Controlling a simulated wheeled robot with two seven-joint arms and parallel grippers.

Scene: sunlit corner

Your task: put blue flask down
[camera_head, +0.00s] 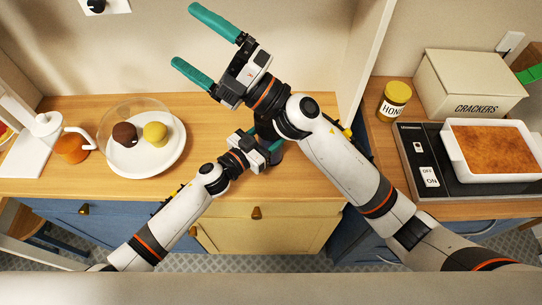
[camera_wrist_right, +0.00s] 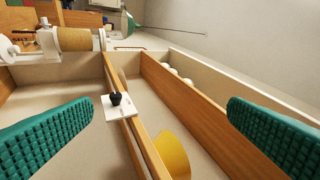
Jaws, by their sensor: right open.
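I cannot make out a blue flask in either view. My right gripper (camera_head: 186,36) is raised near the back wall in the head view, with its teal fingers spread and nothing between them. The right wrist view shows the same two fingers wide apart (camera_wrist_right: 161,105). My left gripper (camera_head: 262,148) is low over the wooden counter (camera_head: 215,185), partly covered by my right arm. Dark shapes sit by its fingers; I cannot tell whether it holds something.
A white plate (camera_head: 172,163) with a brown and a yellow item under a clear dome stands left of my left gripper. A honey jar (camera_head: 394,100), cracker box (camera_head: 472,82) and baking dish (camera_head: 458,172) are right. Bare counter lies between plate and left gripper.

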